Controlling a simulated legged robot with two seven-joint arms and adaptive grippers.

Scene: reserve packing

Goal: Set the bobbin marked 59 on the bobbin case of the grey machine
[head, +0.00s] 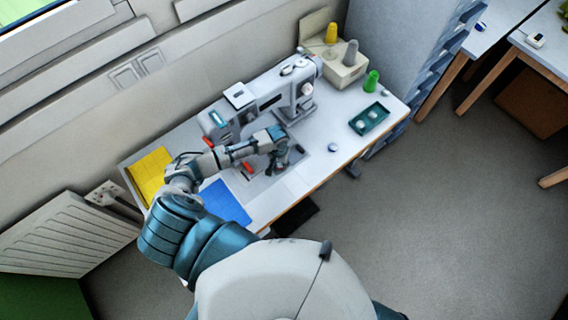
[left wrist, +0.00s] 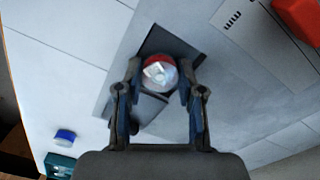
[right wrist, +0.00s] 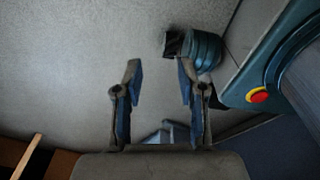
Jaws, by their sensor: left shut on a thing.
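My left gripper (head: 284,164) is over the work table beside the grey sewing machine (head: 268,94). In the left wrist view its fingers (left wrist: 160,90) are shut on a small bobbin (left wrist: 160,72) with a red rim and a pale, shiny top. The number on it cannot be read. Beyond the bobbin is a dark square recess (left wrist: 168,41) in a grey plate; whether the bobbin touches anything there is unclear. A blue-and-white bobbin (head: 333,147) lies apart on the table, also in the left wrist view (left wrist: 65,135). My right gripper (right wrist: 155,90) is open and empty above the floor.
A green tray (head: 357,126) with pale round items stands at the right of the table (head: 318,170). Yellow (head: 149,173) and blue (head: 226,203) sheets lie at the left. A red item (left wrist: 300,18) is near the left gripper.

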